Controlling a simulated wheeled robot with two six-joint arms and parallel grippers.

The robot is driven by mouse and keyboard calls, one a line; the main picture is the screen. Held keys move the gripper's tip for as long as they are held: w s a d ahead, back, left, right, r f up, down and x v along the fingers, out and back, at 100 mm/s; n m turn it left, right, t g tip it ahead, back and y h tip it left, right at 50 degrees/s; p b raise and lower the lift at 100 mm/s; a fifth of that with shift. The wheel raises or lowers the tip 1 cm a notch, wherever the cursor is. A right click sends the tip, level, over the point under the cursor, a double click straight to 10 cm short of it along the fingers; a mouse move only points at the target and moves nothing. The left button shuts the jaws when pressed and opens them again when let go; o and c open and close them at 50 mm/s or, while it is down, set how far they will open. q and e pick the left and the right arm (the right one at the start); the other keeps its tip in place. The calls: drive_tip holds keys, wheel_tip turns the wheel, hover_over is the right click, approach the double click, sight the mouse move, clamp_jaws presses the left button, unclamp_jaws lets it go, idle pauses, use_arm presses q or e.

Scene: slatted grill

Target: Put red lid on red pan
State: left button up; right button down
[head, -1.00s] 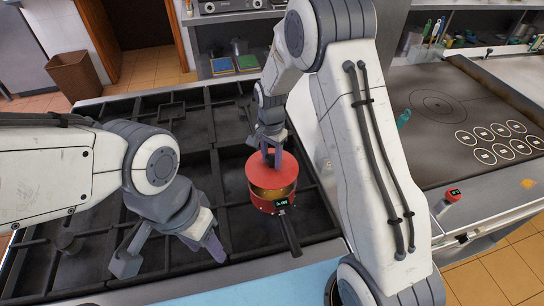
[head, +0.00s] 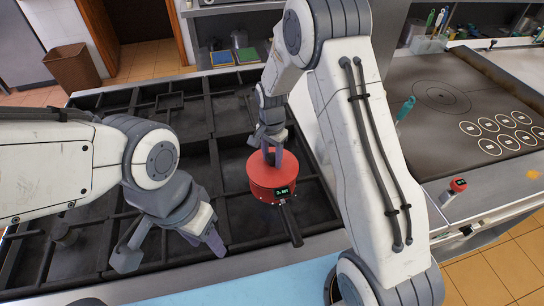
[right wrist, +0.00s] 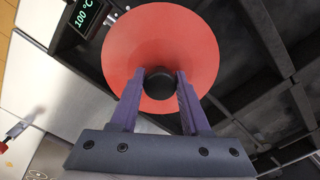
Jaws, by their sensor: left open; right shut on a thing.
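The red pan (head: 262,196) stands on the dark slatted grill, its black handle pointing toward the front with a small green-lit display at its root. The red lid (head: 260,170) lies over the pan's opening and hides the inside; it looks level. My right gripper (head: 272,155) is above the lid, shut on its knob. In the right wrist view the red lid (right wrist: 185,50) fills the middle, with its black knob (right wrist: 158,83) between the fingertips of my right gripper (right wrist: 157,85). My left gripper (head: 172,250) is open and empty over the grill, left of the pan.
The slatted grill (head: 105,215) spreads around the pan, mostly bare. A dark hob plate (head: 440,95) with several ringed marks is at the right. A small red-topped thing (head: 457,186) stands on the right counter. A brown bin (head: 74,68) is on the floor at the back left.

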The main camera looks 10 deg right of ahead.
drive_tip(key=shift+f, duration=0.45)
idle(0.9)
drive_tip(key=shift+c, duration=1.4)
unclamp_jaws()
wheel_tip(320, 180, up, 10)
drive_tip(key=b, duration=0.3)
drive_tip(key=shift+w+f+b, duration=0.1)
drive_tip(key=shift+f+b, duration=0.05)
drive_tip(key=shift+b, duration=0.2)
drive_tip(key=shift+r, duration=0.4)
drive_tip(key=shift+a, duration=0.1)
